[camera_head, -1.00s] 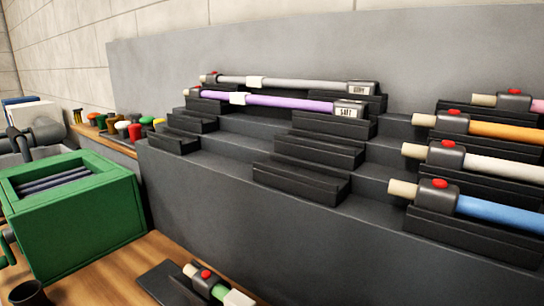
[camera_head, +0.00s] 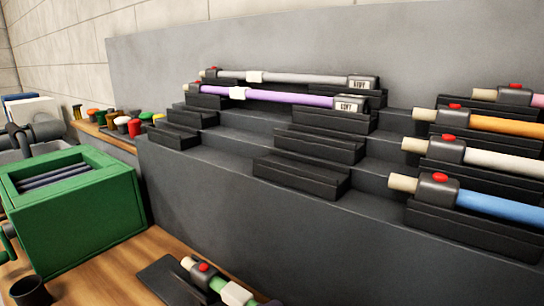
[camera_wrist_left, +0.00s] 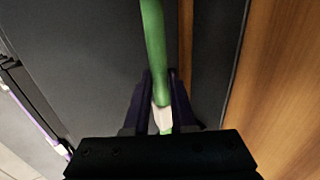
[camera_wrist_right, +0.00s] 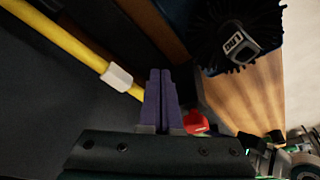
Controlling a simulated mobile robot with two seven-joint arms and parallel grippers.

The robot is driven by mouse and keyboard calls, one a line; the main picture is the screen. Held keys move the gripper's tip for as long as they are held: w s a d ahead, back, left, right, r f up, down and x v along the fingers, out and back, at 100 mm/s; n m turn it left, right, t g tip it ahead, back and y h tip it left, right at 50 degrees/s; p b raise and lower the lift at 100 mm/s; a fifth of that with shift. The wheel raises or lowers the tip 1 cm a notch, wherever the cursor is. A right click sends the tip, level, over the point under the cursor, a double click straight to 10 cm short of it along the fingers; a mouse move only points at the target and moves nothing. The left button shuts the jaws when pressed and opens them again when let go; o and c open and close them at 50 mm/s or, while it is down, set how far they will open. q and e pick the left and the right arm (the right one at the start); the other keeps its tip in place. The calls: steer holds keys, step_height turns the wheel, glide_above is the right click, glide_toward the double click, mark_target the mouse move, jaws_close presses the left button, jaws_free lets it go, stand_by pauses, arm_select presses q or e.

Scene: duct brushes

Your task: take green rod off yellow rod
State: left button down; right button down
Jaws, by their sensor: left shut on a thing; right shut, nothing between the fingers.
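The green rod (camera_head: 219,285) shows at the bottom of the head view, with a pale tip, a dark socket with a red button and a white collar; its lower part is cut off. In the left wrist view my left gripper (camera_wrist_left: 162,98) is shut on the green rod (camera_wrist_left: 153,38) around its white collar. The yellow rod (camera_wrist_right: 62,38) shows with a white collar at the upper left of the right wrist view. My right gripper (camera_wrist_right: 160,75) is shut and empty, just right of the yellow rod. Where green and yellow rods join is not visible.
A dark stepped rack carries a purple rod (camera_head: 285,96), a grey rod (camera_head: 305,78), and blue (camera_head: 500,208), white and orange rods. A green box (camera_head: 80,205) stands at left. A round black brush (camera_wrist_right: 228,45) lies near my right gripper.

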mark_target(237, 303)
arm_select(q)
steer(key=shift+w+a+b, duration=0.45)
steer(key=shift+w+a, duration=0.25)
steer(key=shift+a, duration=0.25)
steer(key=shift+w+a+b, duration=0.45)
steer(key=shift+w+a, duration=0.2)
steer(key=shift+a, duration=0.25)
steer(key=shift+r, duration=0.1)
steer(key=r+p, duration=0.5)
steer(key=w+a+r+p, duration=0.1)
steer(key=r+p, duration=0.1)
steer(key=shift+a+r, duration=0.1)
steer(key=shift+r, duration=0.3)
steer(key=shift+s, duration=0.1)
